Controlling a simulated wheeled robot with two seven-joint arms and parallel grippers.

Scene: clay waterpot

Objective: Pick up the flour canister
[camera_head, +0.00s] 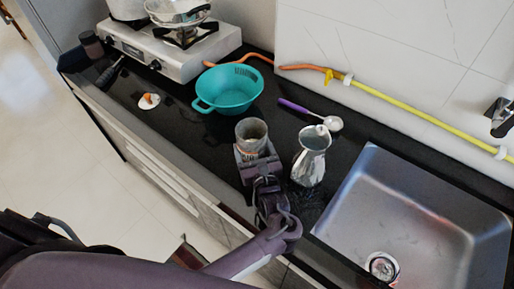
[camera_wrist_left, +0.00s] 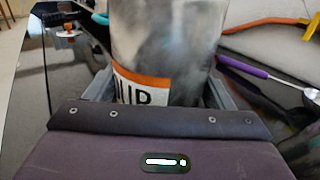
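The flour canister (camera_head: 251,134) is a grey, worn cylinder with an open top, near the middle of the black counter. In the left wrist view the canister (camera_wrist_left: 168,45) fills the upper middle. It looks upright, and an orange-edged white label ending in "UR" shows. My left gripper (camera_head: 256,158) is at the canister from the front edge side. In the wrist view the fingers (camera_wrist_left: 161,92) stand on both sides of the canister's lower part, close to its walls. Whether they press on it is unclear. The canister's base is hidden. My right gripper is not in view.
A metal pitcher (camera_head: 311,157) stands close right of the canister. A teal colander (camera_head: 228,88) is behind it. A purple-handled scoop (camera_head: 312,114) lies at the back. The sink (camera_head: 425,215) is at right, the gas stove (camera_head: 165,52) at back left.

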